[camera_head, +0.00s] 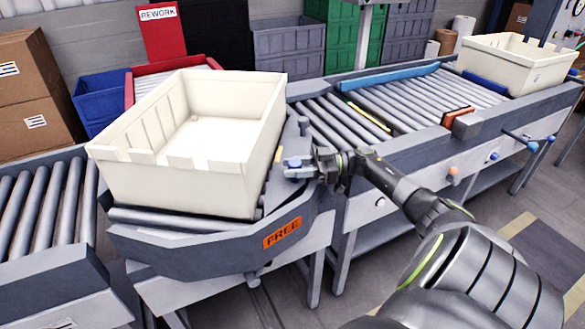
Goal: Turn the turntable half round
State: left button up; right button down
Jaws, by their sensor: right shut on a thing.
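The turntable (180,250) is a grey roller platform with an orange label reading "FREE" (283,232) on its near side. A large empty cream tote (180,178) sits on its rollers, set at an angle. A small blue-topped knob (294,163) stands on a grey bracket at the turntable's right edge. My right gripper (316,164) reaches in from the right and is shut on this knob; the fingertips are small and partly hidden. My left gripper is not in view.
A roller conveyor (375,105) runs to the back right, with another cream tote (515,62) at its far end. An orange-brown block (466,124) sits at its near rail. Another roller section (45,215) lies at left. A red "REWORK" sign (160,30) stands behind.

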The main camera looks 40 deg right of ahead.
jog(key=shift+w+d+f+b, duration=0.15)
jog(key=shift+d+f+b, duration=0.1)
jog(key=shift+d+b, duration=0.15)
jog(key=shift+w+d+r+n+g+b, duration=0.1)
jog(key=shift+d+n+g+b, duration=0.2)
jog(key=shift+d+g+b, duration=0.15)
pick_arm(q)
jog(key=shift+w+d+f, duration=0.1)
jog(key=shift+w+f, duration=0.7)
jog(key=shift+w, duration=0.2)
pick_arm(e)
jog(key=shift+d+r+y, duration=0.1)
jog(key=shift+d+y, duration=0.05)
jog(key=shift+y, duration=0.15)
jog(key=c, duration=1)
grip_release()
jog(key=shift+w, duration=0.1)
jog(key=shift+r, duration=0.15)
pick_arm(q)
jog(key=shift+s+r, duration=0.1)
pick_arm(e)
notch_tip(320, 180, up, 10)
